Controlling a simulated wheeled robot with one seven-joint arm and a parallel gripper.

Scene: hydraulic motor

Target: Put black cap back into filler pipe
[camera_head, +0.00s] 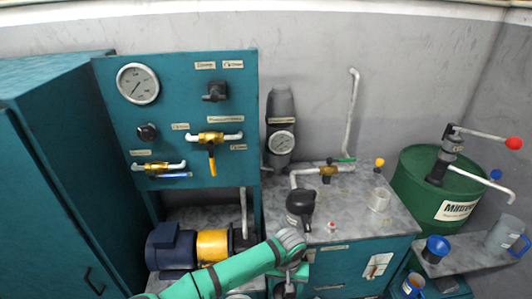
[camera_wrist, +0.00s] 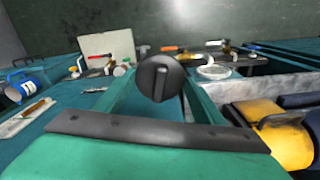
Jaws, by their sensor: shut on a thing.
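The black cap (camera_wrist: 160,78) shows in the wrist view as a round disc with a raised grip bar across its face. My gripper (camera_wrist: 155,92) is shut on it, with a green finger on either side. The cap hangs in the air, apart from the surfaces behind it. In the head view my green arm reaches in from the bottom, and its wrist is low in front of the bench. The cap and fingertips cannot be made out there. I cannot tell for sure which part is the filler pipe; a short pale upright cylinder (camera_head: 378,200) stands open on the bench.
A black can-like part (camera_head: 300,205) and a brass valve (camera_head: 328,172) stand on the grey bench top (camera_head: 350,222). The blue and yellow motor (camera_head: 212,246) sits left of my wrist.

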